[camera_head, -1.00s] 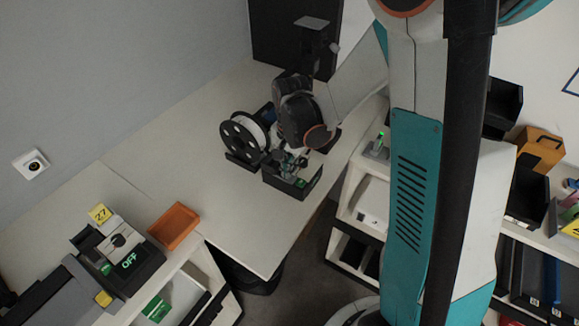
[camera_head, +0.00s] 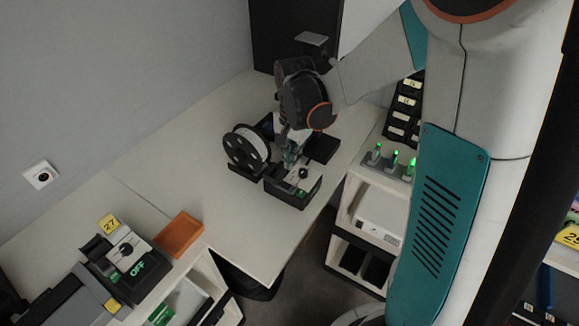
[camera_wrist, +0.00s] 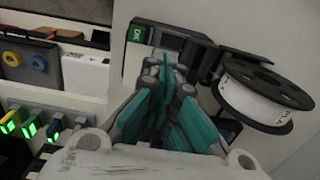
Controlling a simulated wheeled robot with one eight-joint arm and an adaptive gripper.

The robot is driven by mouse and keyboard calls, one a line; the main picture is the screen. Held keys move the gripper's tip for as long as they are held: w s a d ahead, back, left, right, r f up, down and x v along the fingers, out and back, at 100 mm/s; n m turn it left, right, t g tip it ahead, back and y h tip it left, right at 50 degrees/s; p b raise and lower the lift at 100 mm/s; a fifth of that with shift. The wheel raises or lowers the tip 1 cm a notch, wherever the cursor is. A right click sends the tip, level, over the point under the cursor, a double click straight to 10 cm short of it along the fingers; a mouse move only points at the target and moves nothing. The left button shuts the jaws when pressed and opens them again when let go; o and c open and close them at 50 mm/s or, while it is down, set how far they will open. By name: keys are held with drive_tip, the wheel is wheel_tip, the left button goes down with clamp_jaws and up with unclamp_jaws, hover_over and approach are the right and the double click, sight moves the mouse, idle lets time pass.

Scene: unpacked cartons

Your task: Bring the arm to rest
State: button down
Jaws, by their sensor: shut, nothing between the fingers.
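My gripper (camera_head: 290,160) is over the worktable (camera_head: 215,205), its fingers pointing down beside a black box-shaped device (camera_head: 293,190) with a small green display. The wrist view shows the teal fingers (camera_wrist: 165,85) close together and empty, in front of the device's green display (camera_wrist: 137,33). I cannot tell whether the fingertips touch the device. My arm reaches down from the upper right.
A spool on a black stand (camera_head: 245,150) is just left of my gripper; it also shows in the wrist view (camera_wrist: 262,92). A dark panel (camera_head: 290,35) stands behind. Green-lit handles (camera_head: 395,160) are on the right shelf. An orange tray (camera_head: 179,235) is at front left.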

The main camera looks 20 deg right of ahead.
drive_tip(key=r, duration=0.5)
drive_tip(key=shift+s+d+p, duration=0.2)
drive_tip(key=shift+s+p, duration=0.2)
drive_tip(key=s+a+r+n+t+b, duration=0.1)
drive_tip(key=s+n+t+b, duration=0.6)
drive_tip(key=s, duration=0.8)
drive_tip(key=a+n+b, duration=0.1)
drive_tip(key=n, duration=0.2)
drive_tip(key=shift+s+a+r+n+b, duration=0.15)
drive_tip(key=shift+s+a+n+b, duration=0.2)
drive_tip(key=shift+a+n+b, duration=0.05)
